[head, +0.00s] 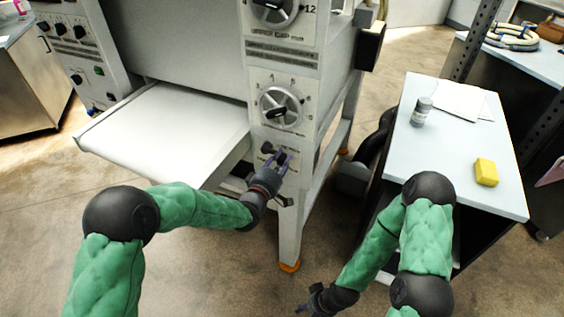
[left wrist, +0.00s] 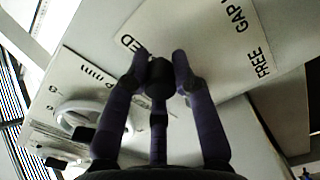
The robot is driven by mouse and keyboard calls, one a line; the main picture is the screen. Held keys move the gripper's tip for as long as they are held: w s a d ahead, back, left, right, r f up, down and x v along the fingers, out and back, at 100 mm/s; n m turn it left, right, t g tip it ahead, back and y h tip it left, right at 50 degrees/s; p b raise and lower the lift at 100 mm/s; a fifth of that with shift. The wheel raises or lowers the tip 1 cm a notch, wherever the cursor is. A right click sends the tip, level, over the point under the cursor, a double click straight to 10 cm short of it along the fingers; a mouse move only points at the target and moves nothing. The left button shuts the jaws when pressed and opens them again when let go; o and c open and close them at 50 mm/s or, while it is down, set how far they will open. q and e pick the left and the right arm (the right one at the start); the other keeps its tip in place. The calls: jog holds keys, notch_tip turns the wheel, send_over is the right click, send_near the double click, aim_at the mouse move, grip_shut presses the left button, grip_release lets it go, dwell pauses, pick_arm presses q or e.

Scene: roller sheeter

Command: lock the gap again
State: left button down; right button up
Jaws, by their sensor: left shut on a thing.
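The roller sheeter's white front panel (head: 283,62) carries a large round dial (head: 284,106) with a black pointer grip. Below it is a small dark gap lock knob (head: 267,148). My left gripper (head: 281,158) is at this lower panel. In the left wrist view its purple fingers close around the black knob (left wrist: 158,76), and the left gripper (left wrist: 162,65) is shut on it. Beside the knob the panel reads "GAP" and "FREE", and a word ending in "ED" is partly hidden by a finger. My right gripper (head: 316,300) hangs low at the bottom edge, away from the machine; its fingers are unclear.
The sheeter's white feed table (head: 165,120) juts out left of the panel. A machine leg (head: 291,230) stands below the panel. At right, a pale side table (head: 450,150) holds a yellow block (head: 486,172), a small grey jar (head: 421,111) and papers (head: 460,100).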

pick_arm(q)
jog(key=shift+w+a+r+n, duration=0.25)
jog(key=shift+a+r+n, duration=0.05)
jog(key=shift+r, duration=0.15)
jog(key=c, duration=1.2)
grip_release()
jog(key=shift+o, duration=0.9)
jog(key=shift+a+f, duration=0.1)
jog(key=shift+f, duration=0.1)
jog(key=shift+s+d, duration=0.1)
jog(key=shift+d, duration=0.1)
jog(key=shift+s+a+f, duration=0.15)
jog(key=shift+s+a, duration=0.05)
jog(key=shift+s, duration=0.2)
jog(key=v, duration=1.1)
